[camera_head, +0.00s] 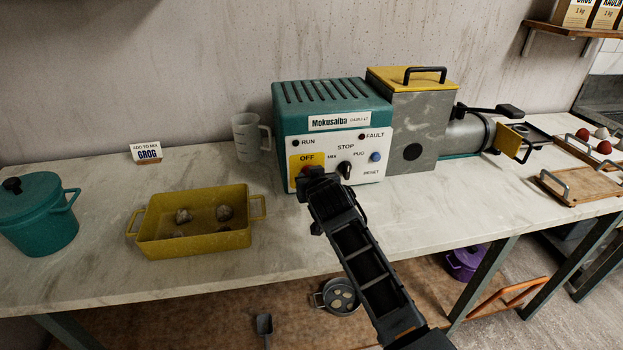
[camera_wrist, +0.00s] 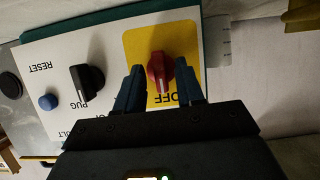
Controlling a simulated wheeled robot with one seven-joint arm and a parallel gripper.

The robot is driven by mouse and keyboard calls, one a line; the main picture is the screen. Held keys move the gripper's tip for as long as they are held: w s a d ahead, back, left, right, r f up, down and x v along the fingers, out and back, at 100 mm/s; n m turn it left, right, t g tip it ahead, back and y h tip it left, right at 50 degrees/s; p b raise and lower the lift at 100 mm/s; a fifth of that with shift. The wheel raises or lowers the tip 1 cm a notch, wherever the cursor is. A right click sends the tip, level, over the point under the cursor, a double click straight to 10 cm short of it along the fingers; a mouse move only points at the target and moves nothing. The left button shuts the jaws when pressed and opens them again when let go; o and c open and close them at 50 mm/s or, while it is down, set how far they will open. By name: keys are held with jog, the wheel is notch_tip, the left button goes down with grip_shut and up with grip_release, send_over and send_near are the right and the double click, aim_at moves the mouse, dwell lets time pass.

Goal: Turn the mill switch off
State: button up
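The mill (camera_head: 335,110) is a teal box with a white control panel on the worktop. In the wrist view, upside down, a red knob (camera_wrist: 160,70) sits on a yellow patch marked OFF (camera_wrist: 188,42). My gripper (camera_wrist: 158,88) is open, with one dark finger on each side of the red knob. I cannot tell whether the fingers touch it. In the head view my gripper (camera_head: 318,178) hides most of the red knob. A black selector knob (camera_head: 345,169) and a blue RESET button (camera_head: 375,157) are to the right; they also show in the wrist view.
A grey metal hopper with a yellow lid (camera_head: 412,80) joins the mill on the right. A clear measuring jug (camera_head: 250,138) stands left of it. A yellow tray (camera_head: 195,240) with several lumps and a teal pot (camera_head: 38,212) are further left. The worktop (camera_head: 300,232) in front is clear.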

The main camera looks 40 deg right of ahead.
jog(key=v, duration=0.8)
jog(key=shift+b, duration=0.35)
jog(key=shift+w, duration=0.1)
jog(key=s+a+f, duration=0.1)
jog(key=s+a, duration=0.1)
jog(key=s+a+f+n+y, duration=0.1)
jog(key=s+a+f, duration=0.1)
jog(key=s, duration=0.1)
jog(key=s+a+f+n+t, duration=0.1)
jog(key=s+a+f, duration=0.1)
jog(key=shift+s+f+y, duration=0.1)
jog(key=shift+s+y, duration=0.2)
jog(key=shift+s, duration=0.05)
jog(key=s+a+f+n+t+y, duration=0.1)
jog(key=s+a, duration=0.3)
jog(key=s, duration=0.2)
jog(key=s+a+f+n+y, duration=0.1)
jog(key=s+a+n+y, duration=0.15)
jog(key=s, duration=0.35)
jog(key=s+a+r, duration=0.3)
jog(key=s, duration=0.4)
jog(key=s+a+r+t+y, duration=0.1)
jog(key=s+a+r, duration=0.1)
jog(key=s+r, duration=0.2)
jog(key=s+a+r+n+y, duration=0.1)
jog(key=s+a+r, duration=0.2)
jog(key=s, duration=0.6)
jog(key=shift+s+a+r+t, duration=0.3)
jog(key=shift+a, duration=0.05)
